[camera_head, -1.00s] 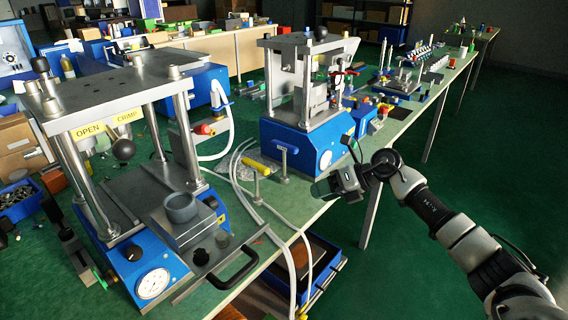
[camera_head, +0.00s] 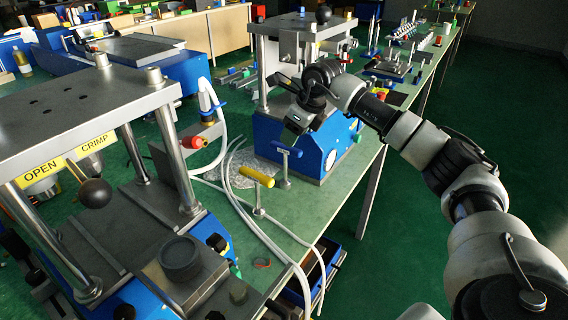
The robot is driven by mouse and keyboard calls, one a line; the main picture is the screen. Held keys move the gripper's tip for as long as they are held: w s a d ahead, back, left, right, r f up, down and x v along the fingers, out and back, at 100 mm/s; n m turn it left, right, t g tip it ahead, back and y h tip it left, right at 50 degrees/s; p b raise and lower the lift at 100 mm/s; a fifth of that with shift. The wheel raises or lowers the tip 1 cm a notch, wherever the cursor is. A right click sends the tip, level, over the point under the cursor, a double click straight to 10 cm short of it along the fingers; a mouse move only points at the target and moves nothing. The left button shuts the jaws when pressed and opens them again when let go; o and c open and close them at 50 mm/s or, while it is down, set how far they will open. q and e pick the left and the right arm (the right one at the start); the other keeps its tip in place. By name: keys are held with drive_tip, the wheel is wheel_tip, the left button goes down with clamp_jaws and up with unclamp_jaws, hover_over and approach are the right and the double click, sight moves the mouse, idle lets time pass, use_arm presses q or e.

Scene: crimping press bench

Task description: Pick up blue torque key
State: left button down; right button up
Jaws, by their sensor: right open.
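The blue torque key (camera_head: 287,150) has a T-shaped blue handle on a thin upright grey shaft. It stands on the green bench top in front of the rear press's blue base. My right gripper (camera_head: 294,108) is open and empty, above and slightly right of the key's handle, in front of the press. Its fingers are small and partly dark against the press, and it does not appear to touch the key. My left gripper does not show.
A yellow T-handled key (camera_head: 257,177) stands just left and nearer. White hoses (camera_head: 262,232) run along the bench beside it. The near press (camera_head: 85,110) fills the left side; the rear press (camera_head: 335,140) stands behind the keys.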

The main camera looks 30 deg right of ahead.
sight(285, 151)
drive_tip(key=shift+w+a+f, duration=0.1)
drive_tip(key=shift+w+f, duration=0.15)
drive_tip(key=shift+f, duration=0.3)
drive_tip(key=shift+w+f, duration=0.15)
drive_tip(key=shift+f, duration=0.15)
drive_tip(key=x, duration=0.4)
drive_tip(key=shift+s+a+f, duration=0.25)
drive_tip(key=shift+w+f, duration=0.15)
drive_tip(key=shift+f, duration=0.1)
drive_tip(key=c, duration=0.5)
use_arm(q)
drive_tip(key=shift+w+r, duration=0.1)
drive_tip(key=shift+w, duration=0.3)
use_arm(e)
clamp_jaws()
